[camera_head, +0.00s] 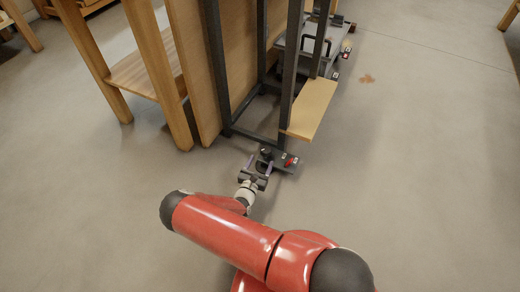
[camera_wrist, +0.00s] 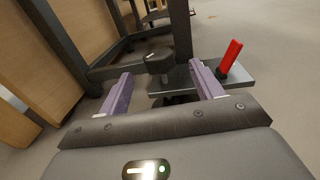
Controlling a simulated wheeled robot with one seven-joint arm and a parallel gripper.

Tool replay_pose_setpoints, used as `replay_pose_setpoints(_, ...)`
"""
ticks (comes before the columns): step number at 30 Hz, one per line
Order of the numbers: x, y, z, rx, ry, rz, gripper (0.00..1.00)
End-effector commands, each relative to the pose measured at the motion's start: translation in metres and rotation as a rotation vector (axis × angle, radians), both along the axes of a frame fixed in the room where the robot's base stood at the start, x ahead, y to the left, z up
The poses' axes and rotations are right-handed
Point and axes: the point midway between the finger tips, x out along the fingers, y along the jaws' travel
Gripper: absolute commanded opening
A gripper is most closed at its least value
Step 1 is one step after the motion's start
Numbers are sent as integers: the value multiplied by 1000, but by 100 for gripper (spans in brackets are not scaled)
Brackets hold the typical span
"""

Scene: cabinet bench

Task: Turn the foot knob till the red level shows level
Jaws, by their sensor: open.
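The foot knob (camera_wrist: 158,62) is dark with a pale mark on top and stands at the bottom of a dark metal frame. In the wrist view it lies between and just beyond my gripper's two purple fingers (camera_wrist: 161,71). The fingers are apart, with a visible gap on each side of the knob. In the head view, my gripper (camera_head: 257,170) is low at the frame's foot, close to the knob (camera_head: 266,152). The red level (camera_wrist: 231,56) sits on a grey plate (camera_wrist: 212,80) right of the knob and looks tilted. It also shows in the head view (camera_head: 289,162), too small to read.
The dark metal frame (camera_head: 287,80) rises behind the knob, with a wooden board (camera_head: 310,108) on its right. A wooden panel and bench (camera_head: 150,75) stand left. A grey wheeled unit (camera_head: 325,45) is farther back. The floor in front and to the right is clear.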

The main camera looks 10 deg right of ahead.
Motion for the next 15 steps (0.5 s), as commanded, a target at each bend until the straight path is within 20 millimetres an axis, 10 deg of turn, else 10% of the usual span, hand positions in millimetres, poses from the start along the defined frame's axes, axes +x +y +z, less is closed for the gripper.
replay_pose_setpoints(15,55,-30,-6,-11,6,18,65)
